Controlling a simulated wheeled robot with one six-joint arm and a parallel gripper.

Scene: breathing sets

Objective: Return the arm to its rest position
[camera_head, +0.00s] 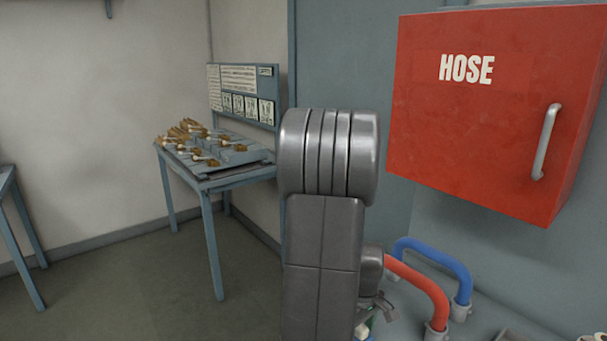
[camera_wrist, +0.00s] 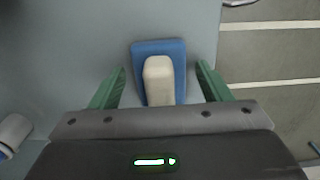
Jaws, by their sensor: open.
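My gripper (camera_wrist: 161,82) is open in the wrist view, its two green fingers apart. Between and just beyond the fingers is a cream-coloured block (camera_wrist: 158,80) on a blue base (camera_wrist: 158,50), on a grey-blue surface (camera_wrist: 60,50). The fingers do not appear to touch the block. In the head view my grey arm stands upright in the middle and hides part of the scene. Only a small part of my gripper (camera_head: 372,312) shows low behind the arm, beside a small pale object (camera_head: 362,330).
A red HOSE cabinet (camera_head: 480,110) with a grey handle hangs at the right. Below it are a red curved hose (camera_head: 425,285) and a blue one (camera_head: 435,255) on the bench. A blue-grey table (camera_head: 210,185) with several brass-coloured items stands at the back left. Floor (camera_head: 130,290) is clear at left.

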